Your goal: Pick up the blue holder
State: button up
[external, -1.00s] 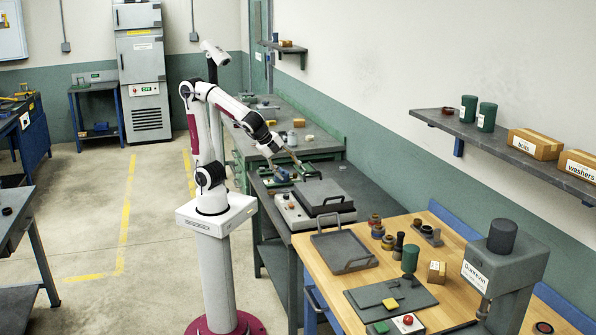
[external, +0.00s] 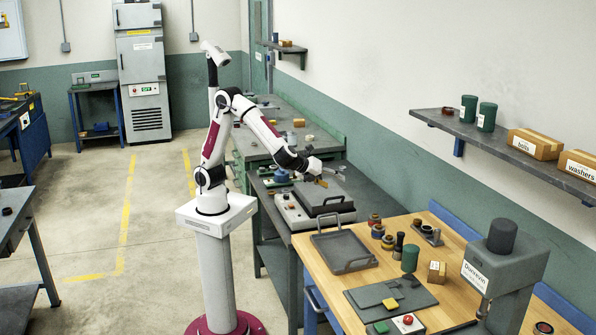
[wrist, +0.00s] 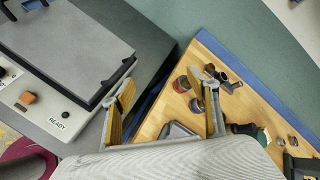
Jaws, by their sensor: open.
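The blue holder (external: 282,176) appears to be the small blue piece on the dark bench, behind the grey plate machine. It is small in the external view and its shape is hard to tell. A dark blue piece (wrist: 33,4) at the top left edge of the wrist view may be part of it. My gripper (external: 322,181) is above the grey plate machine, to the right of the blue piece and apart from it. In the wrist view my gripper (wrist: 160,77) has its two yellow-padded fingers spread, with nothing between them.
The grey plate machine (external: 325,198) has a handle and front buttons. Right of it, the wooden bench (external: 315,262) carries a grey tray (external: 338,252), several rings, a green cylinder (external: 410,258) and a Dunregin press (external: 505,265). A wall shelf (external: 480,137) holds cans and boxes.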

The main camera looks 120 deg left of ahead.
jog(key=w+d+f+m+t, duration=0.3)
jog(key=w+f+m, duration=0.3)
jog(key=w, duration=0.4)
jog(key=m+t+h, duration=0.1)
jog(key=m+t, duration=0.1)
jog(key=m, duration=0.4)
send_near(375, 228)
jog(key=x, duration=0.4)
jog(key=shift+d+f, duration=0.15)
jog(key=shift+f, duration=0.15)
jog(key=shift+x, duration=1.2)
jog(key=shift+w+a+f, duration=0.25)
jog(key=shift+w+a, duration=0.9)
jog(key=shift+w, duration=0.1)
jog(key=shift+x, duration=1)
